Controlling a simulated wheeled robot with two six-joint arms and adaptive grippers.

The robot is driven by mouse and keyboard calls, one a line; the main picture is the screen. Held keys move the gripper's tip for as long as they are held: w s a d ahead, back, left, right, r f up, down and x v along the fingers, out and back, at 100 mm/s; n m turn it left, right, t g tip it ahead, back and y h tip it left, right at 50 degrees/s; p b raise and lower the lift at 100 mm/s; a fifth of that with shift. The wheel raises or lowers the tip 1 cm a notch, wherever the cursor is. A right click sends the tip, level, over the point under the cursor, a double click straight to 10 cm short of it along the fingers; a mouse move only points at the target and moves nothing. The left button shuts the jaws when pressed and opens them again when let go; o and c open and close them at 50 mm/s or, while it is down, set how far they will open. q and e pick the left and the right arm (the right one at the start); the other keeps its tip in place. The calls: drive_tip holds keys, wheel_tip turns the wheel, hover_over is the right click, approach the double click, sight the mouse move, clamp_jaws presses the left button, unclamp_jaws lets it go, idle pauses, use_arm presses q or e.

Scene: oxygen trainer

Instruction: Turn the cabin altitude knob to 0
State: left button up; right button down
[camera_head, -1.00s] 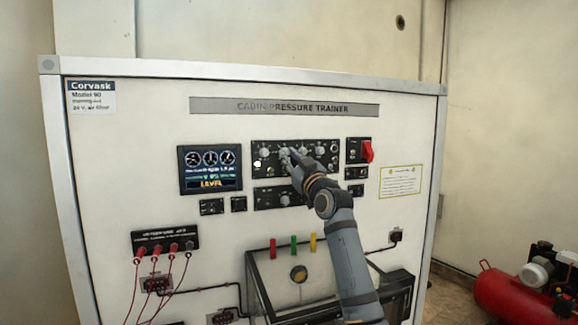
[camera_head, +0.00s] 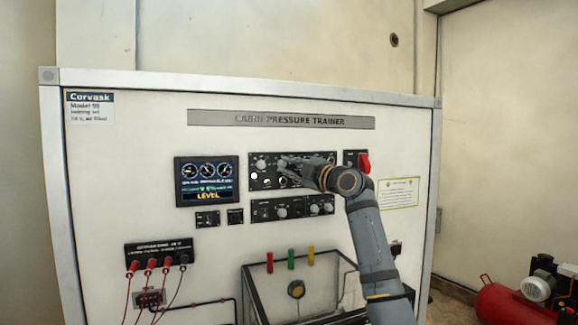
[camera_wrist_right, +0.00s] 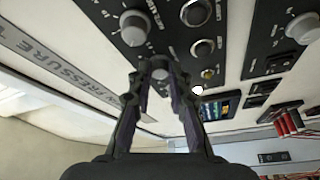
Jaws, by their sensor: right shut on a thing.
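The upper black control panel (camera_head: 252,186) on the trainer's face carries several grey knobs; their labels are too small to read. My right gripper (camera_head: 281,163) reaches in from the right, at the left part of the panel's upper row. In the right wrist view, its fingertips (camera_wrist_right: 158,70) are closed around a grey knob (camera_wrist_right: 160,74). I cannot read that knob's label or its setting. A larger grey knob (camera_wrist_right: 135,28) sits beside the fingers. My left gripper is not in view.
A lit display (camera_head: 207,181) stands left of the panel. A red switch guard (camera_head: 364,163) is to its right. A lower knob panel (camera_head: 266,215) is just beneath. Red, green and yellow handles (camera_head: 291,260) and red-plugged cables (camera_head: 151,264) are below.

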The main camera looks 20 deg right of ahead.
drive_tip(key=shift+r+n+g+p, duration=0.1)
drive_tip(key=shift+n+g+p, duration=0.35)
drive_tip(key=shift+n, duration=0.65)
drive_tip(key=c, duration=1.3)
unclamp_jaws()
drive_tip(key=shift+o, duration=0.2)
drive_tip(key=shift+s, duration=0.1)
